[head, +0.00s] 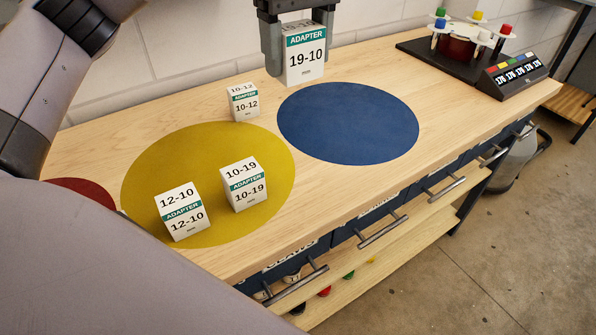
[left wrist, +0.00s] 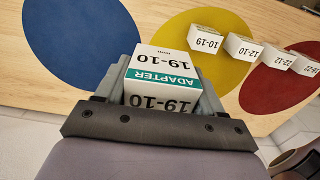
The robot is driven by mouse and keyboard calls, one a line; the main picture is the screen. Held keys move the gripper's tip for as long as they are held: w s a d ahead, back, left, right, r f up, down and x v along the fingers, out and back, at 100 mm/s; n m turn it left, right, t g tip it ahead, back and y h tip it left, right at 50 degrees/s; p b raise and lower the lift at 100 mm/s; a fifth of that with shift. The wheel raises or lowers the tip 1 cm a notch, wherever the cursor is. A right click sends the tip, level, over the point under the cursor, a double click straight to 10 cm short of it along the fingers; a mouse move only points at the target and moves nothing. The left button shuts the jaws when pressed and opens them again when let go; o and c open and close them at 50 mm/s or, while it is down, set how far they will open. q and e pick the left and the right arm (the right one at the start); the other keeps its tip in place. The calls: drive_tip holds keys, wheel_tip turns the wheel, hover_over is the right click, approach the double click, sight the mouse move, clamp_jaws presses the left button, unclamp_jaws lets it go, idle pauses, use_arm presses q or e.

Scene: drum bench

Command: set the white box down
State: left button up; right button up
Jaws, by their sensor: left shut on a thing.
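A white box labelled ADAPTER 19-10 (head: 305,58), with a teal band, is at the top of the head view. My left gripper (head: 299,42) is shut on it, one finger on each side. The box looks upright and sits behind the blue disc (head: 348,123) in the picture; whether its base touches the bench I cannot tell. In the left wrist view the box (left wrist: 160,78) fills the space between the fingers (left wrist: 158,95), and the blue disc (left wrist: 80,40) is to its left. My right gripper is not in view.
The blue disc is bare. The yellow disc (head: 150,170) bears boxes 12-10 (head: 182,212) and 10-19 (head: 244,185). Box 10-12 (head: 243,103) stands by its back edge. A red disc (head: 85,190) is at left. A rack (head: 458,48) and display (head: 515,75) stand at the far right.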

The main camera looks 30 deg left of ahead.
use_arm(q)
wheel_tip(320, 180, down, 15)
drive_tip(key=b, duration=0.2)
drive_tip(key=shift+f+b, duration=0.1)
drive_tip(key=shift+b, duration=0.25)
drive_tip(key=shift+f, duration=2.25)
drive_tip(key=shift+f, duration=0.2)
drive_tip(key=o, duration=1.2)
